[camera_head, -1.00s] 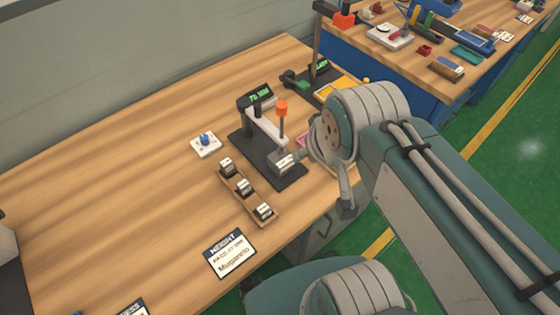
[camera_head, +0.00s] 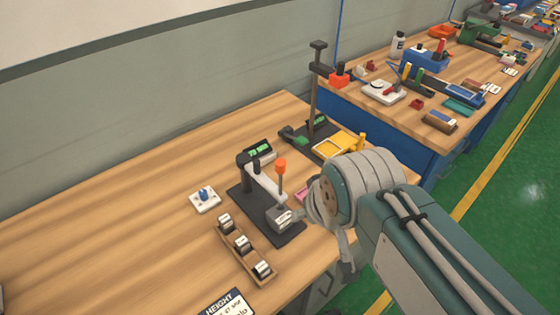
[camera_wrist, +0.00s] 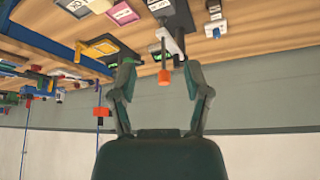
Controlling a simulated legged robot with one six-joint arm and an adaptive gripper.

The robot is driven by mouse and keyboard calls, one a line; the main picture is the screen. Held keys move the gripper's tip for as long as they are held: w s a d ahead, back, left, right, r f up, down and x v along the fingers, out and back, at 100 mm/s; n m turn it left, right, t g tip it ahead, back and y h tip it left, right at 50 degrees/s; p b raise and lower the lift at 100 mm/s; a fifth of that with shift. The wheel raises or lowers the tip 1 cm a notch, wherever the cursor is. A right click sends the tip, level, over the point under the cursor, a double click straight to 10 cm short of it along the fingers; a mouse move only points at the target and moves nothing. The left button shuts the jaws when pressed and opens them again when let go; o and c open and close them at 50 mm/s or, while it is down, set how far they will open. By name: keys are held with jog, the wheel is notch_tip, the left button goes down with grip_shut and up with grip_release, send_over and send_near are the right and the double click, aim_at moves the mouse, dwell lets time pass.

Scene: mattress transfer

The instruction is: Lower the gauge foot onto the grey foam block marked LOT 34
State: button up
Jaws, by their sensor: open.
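The gauge has a dark base (camera_head: 290,237), a post, a pale arm (camera_head: 265,183) and a lever with an orange knob (camera_head: 281,166). A grey block (camera_head: 279,219) with a white label sits on the base near the lever; its lettering is too small to read. A wooden tray (camera_head: 253,262) beside the gauge holds three small dark blocks with white labels, also unreadable. My gripper (camera_wrist: 160,70) is open and empty in the wrist view, with the orange knob (camera_wrist: 164,76) showing between its fingers, seemingly beyond them. In the head view my wrist hides its fingers.
A white pad with a blue knob (camera_head: 205,197) lies left of the gauge. A display (camera_head: 258,150) stands behind it. A tall dark stand (camera_head: 316,90) and a yellow tray (camera_head: 339,144) are at the back right. A second, cluttered table (camera_head: 436,88) lies beyond. The left tabletop is clear.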

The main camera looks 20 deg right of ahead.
jog(key=c, duration=0.5)
jog(key=shift+w+r+m, duration=0.3)
jog(key=shift+w+r, duration=0.05)
jog(key=shift+r, duration=0.05)
grip_shut()
notch_tip(320, 180, up, 10)
jog(key=r+m+g, duration=0.1)
jog(key=m+g, duration=0.5)
jog(key=m, duration=0.7)
send_over(280, 162)
notch_tip(280, 162, down, 14)
jog(key=shift+f, duration=0.2)
